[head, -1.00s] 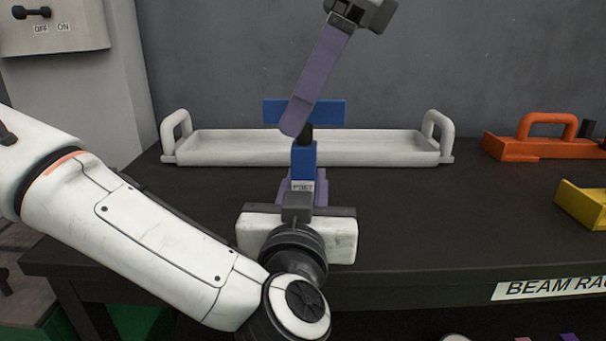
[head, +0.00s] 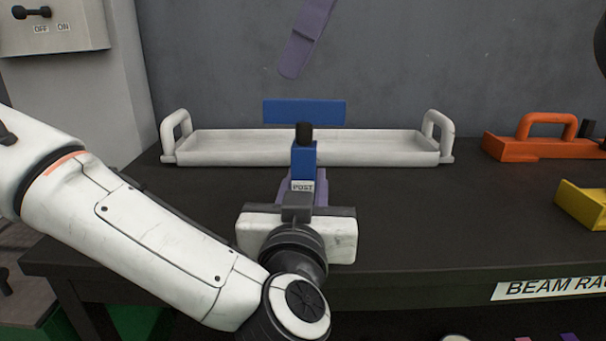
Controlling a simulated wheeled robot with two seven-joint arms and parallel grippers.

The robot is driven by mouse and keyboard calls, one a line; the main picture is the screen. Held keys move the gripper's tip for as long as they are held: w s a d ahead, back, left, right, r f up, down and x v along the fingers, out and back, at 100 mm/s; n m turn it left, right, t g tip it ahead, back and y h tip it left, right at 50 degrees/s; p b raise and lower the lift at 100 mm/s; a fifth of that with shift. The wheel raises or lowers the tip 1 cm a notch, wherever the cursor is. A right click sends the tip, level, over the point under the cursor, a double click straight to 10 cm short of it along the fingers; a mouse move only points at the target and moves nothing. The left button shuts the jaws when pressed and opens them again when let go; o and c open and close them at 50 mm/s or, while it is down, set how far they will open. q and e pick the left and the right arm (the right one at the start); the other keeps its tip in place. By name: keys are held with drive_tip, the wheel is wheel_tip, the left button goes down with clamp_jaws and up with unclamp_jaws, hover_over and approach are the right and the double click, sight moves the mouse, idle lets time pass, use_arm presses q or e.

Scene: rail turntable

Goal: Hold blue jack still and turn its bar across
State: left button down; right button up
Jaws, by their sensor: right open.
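The blue jack's post (head: 304,157) stands upright on the dark table, with a POST label and a black knob on top. Its blue bar (head: 304,112) lies level, left to right, behind the knob. My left gripper (head: 302,190) is at the post's lower part from the front. Its purple fingers show on both sides of the post, but the wrist hides whether they grip it. My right gripper (head: 291,72) is open above the bar, apart from it. Only a purple finger shows, and the rest is cut off by the top edge.
A white tray (head: 230,150) with two end handles lies behind the jack. An orange handled block (head: 520,150) and a yellow block (head: 585,205) are at the right. A switch box (head: 55,28) is at the upper left. The table between jack and orange block is clear.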

sight(304, 120)
drive_tip(key=d, duration=0.4)
drive_tip(key=shift+s+d+r, duration=0.1)
drive_tip(key=shift+s+r, duration=0.1)
drive_tip(key=shift+r, duration=0.2)
drive_tip(key=shift+x, duration=4.95)
clamp_jaws()
drive_tip(key=shift+n+g, duration=0.7)
drive_tip(key=shift+n, duration=1)
drive_tip(key=shift+o, duration=1)
unclamp_jaws()
use_arm(q)
drive_tip(key=c, duration=1.4)
unclamp_jaws()
drive_tip(key=shift+o, duration=0.2)
